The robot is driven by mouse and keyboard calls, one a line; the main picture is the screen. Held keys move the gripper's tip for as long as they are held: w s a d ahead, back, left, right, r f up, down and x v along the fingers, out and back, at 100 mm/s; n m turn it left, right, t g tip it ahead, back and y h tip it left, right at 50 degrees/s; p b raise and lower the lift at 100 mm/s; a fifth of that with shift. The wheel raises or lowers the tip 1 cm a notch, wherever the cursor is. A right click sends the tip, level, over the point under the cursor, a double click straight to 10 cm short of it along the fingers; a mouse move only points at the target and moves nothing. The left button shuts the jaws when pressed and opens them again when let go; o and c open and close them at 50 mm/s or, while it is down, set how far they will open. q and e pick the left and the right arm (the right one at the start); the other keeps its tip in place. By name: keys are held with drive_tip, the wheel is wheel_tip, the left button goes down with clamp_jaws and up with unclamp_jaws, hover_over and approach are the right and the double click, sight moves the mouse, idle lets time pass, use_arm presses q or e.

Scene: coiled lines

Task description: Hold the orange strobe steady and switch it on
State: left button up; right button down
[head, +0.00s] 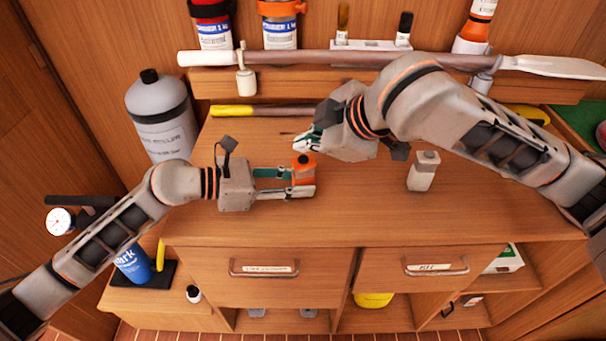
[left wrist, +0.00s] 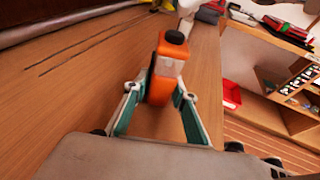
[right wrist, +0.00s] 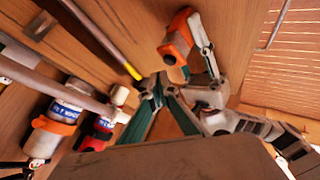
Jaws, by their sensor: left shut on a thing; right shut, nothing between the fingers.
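The orange strobe (head: 303,174) is a small orange block with a black knob on its top. It stands between the fingers of my left gripper (head: 300,182), which is shut on it above the wooden counter. In the left wrist view the strobe (left wrist: 160,78) sits slightly tilted between the two green-padded fingers, black knob (left wrist: 175,37) at the upper end. My right gripper (head: 303,144) is shut and empty, its tips just behind and above the strobe. In the right wrist view its closed fingertips (right wrist: 160,88) are apart from the strobe (right wrist: 177,44).
A small grey-white block-like item (head: 423,172) stands on the counter to the right. A yellow-ended rod (head: 262,110) lies behind, and a paddle (head: 390,58) spans the back shelf. A grey cylinder (head: 163,118) stands at the left. The front of the counter is clear.

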sight(305, 160)
drive_tip(key=shift+r, duration=2.7)
use_arm(q)
drive_tip(key=o, duration=0.9)
